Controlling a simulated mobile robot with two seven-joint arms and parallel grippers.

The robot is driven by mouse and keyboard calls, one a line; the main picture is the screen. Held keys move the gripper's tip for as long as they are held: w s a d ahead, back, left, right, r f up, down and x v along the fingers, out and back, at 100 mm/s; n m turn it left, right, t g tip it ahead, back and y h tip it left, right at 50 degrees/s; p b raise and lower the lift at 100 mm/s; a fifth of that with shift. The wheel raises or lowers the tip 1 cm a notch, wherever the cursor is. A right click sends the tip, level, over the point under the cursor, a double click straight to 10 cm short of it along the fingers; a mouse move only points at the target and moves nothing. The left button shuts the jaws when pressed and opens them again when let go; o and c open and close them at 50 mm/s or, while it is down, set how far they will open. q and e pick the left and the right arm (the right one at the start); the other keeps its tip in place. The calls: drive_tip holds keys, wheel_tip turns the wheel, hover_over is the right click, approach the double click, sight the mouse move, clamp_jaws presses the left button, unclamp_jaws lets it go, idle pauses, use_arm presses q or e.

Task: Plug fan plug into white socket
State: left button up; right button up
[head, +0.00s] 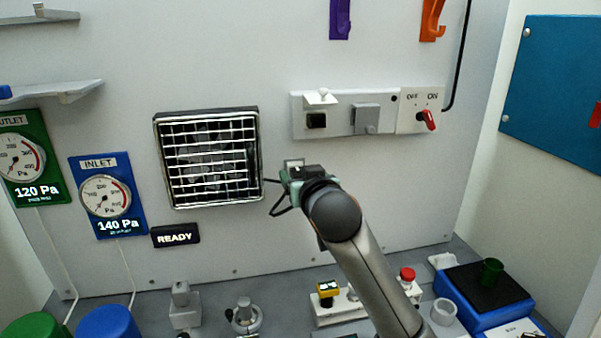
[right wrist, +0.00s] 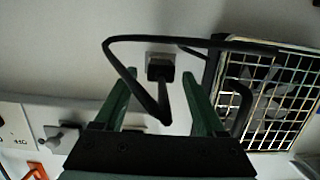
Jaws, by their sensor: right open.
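The black fan plug (right wrist: 160,67) sits at a small pale square plate (right wrist: 158,57) on the wall, and its cable loops toward me. My right gripper (right wrist: 158,82) is open, with its green fingers on either side of the plug and cable; I cannot tell whether they touch. In the head view the right gripper (head: 286,182) is just right of the fan (head: 207,160) and hides the plug. The white socket (head: 317,120) is up and right on a wall panel, its white lid (head: 318,99) raised over a black face. My left gripper is not in view.
A grey-covered socket (head: 366,119) and a switch with a red knob (head: 427,120) are right of the white socket. Purple (head: 340,18) and orange (head: 432,20) hooks hang above. A yellow-topped button (head: 328,289) and a blue box (head: 487,293) stand below on the bench.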

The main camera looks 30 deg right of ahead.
drive_tip(key=shift+w+d+f, duration=0.1)
drive_tip(key=shift+w, duration=0.25)
clamp_jaws()
idle(1.0)
